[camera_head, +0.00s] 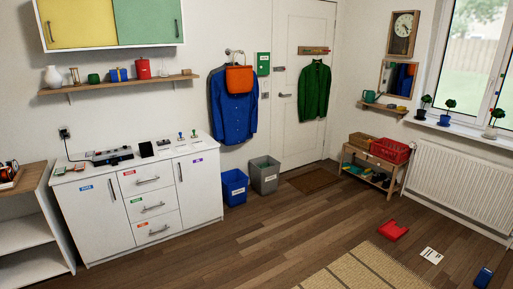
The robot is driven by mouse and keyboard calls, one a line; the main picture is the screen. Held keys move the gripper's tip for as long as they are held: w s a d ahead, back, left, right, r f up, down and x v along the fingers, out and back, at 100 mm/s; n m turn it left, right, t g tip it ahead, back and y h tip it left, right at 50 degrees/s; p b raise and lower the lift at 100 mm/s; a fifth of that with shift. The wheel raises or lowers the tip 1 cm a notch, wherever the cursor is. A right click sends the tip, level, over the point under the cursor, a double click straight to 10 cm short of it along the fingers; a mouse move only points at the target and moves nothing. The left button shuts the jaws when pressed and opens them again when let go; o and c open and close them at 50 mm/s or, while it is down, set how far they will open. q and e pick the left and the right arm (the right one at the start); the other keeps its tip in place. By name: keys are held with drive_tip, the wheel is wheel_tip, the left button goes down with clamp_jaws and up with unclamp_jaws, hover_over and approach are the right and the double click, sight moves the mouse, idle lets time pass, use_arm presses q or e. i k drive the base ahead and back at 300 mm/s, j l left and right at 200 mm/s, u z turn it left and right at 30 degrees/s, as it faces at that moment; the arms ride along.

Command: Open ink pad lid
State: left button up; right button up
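No ink pad can be made out for certain at this size. A small dark box-like item (146,149) sits on top of the white cabinet (150,182) against the left wall; I cannot tell whether it is the ink pad or whether it has a lid. Two small stamp-like items, one green-topped (193,134) and one dark-topped (180,136), stand to its right near the wall. Neither of my grippers is in view.
A black device (112,155) sits on the cabinet's left part. A wooden-topped shelf (25,185) stands at the left edge. A blue bin (234,187) and grey bin (265,175) stand right of the cabinet. Floor before it is clear; a red item (393,230) lies further right.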

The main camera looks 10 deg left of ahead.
sight(162, 142)
drive_tip(key=i+j+u, duration=0.3)
drive_tip(key=i+j, duration=2.55)
